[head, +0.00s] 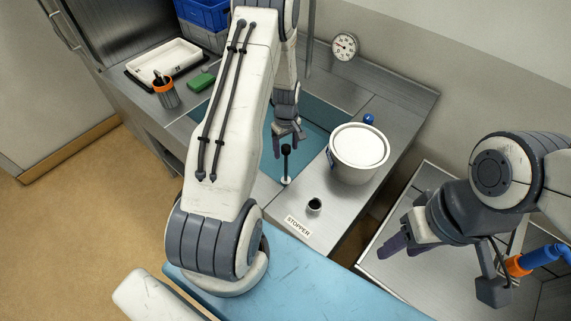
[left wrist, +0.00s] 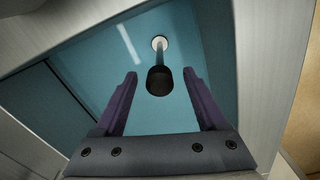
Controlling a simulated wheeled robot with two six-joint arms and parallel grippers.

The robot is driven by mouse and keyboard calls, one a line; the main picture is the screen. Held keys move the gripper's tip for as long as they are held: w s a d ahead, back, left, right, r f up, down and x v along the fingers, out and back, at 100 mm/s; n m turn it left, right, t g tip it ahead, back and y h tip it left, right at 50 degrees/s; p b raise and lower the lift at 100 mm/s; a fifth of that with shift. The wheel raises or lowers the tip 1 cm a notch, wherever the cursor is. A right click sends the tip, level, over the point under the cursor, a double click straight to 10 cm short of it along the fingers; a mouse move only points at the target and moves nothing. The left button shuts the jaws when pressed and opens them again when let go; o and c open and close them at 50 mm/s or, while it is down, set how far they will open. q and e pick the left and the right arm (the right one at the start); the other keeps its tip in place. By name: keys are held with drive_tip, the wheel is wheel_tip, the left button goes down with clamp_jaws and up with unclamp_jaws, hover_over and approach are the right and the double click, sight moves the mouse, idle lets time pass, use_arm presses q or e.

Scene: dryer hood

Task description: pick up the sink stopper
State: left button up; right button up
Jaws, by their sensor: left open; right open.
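The sink stopper (head: 286,163) has a black knob, a thin rod and a small white disc at its foot, and stands upright. In the head view its foot shows near the front rim of the teal basin. In the left wrist view the stopper's black knob (left wrist: 160,84) shows between the fingers against teal. My left gripper (head: 288,136) is open above and behind the stopper, its fingers pointing down, not visibly touching it. My right gripper (head: 404,243) is open and empty over the steel surface at the right.
A white lidded bucket (head: 358,152) stands right of the basin (head: 312,152). A small dark holder (head: 314,206) sits behind the STOPPER label (head: 298,226). A white tray (head: 163,63), an orange-rimmed cup (head: 165,92) and a green sponge (head: 200,82) are at the left.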

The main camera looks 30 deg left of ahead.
sight(286, 167)
use_arm(q)
drive_tip(key=shift+f+p, duration=0.3)
drive_tip(key=shift+f, duration=1.1)
use_arm(e)
drive_tip(key=shift+r, duration=0.65)
use_arm(q)
clamp_jaws()
drive_tip(key=shift+w+r, duration=0.1)
drive_tip(key=shift+r, duration=0.1)
